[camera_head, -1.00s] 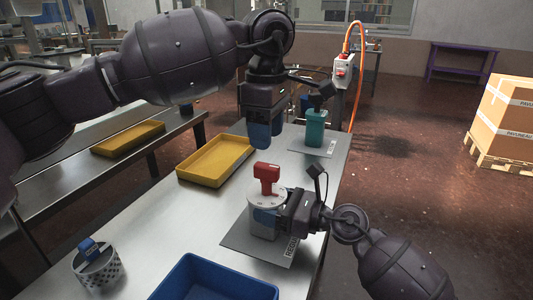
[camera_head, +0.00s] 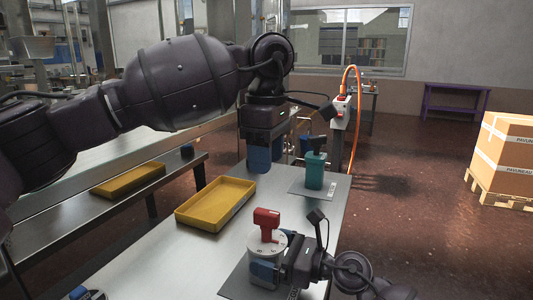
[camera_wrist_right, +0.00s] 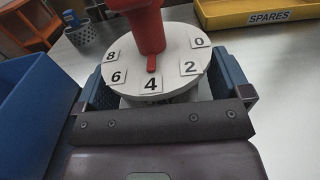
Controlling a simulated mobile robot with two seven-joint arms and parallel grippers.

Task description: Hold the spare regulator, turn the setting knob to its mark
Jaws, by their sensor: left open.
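The regulator (camera_head: 267,250) is a pale cylinder with a red knob (camera_head: 266,220) on top, standing upright on a grey mat (camera_head: 233,284). In the right wrist view, its white dial (camera_wrist_right: 170,62) carries the numbers 0, 2, 4, 6 and 8. The red knob's pointer (camera_wrist_right: 151,64) lies toward the 4. My right gripper (camera_head: 267,270) has its blue fingers on either side of the body and appears shut on it; the contact faces are hidden. My left gripper (camera_head: 267,157) is open and empty, above and behind the regulator, apart from the knob.
A yellow tray (camera_head: 182,212) is left of the regulator; its SPARES label (camera_wrist_right: 269,17) shows in the right wrist view. A teal device (camera_head: 315,170) stands on another mat (camera_head: 328,190) behind. A blue bin (camera_wrist_right: 30,105) is close by. An orange cable (camera_head: 359,85) hangs beyond.

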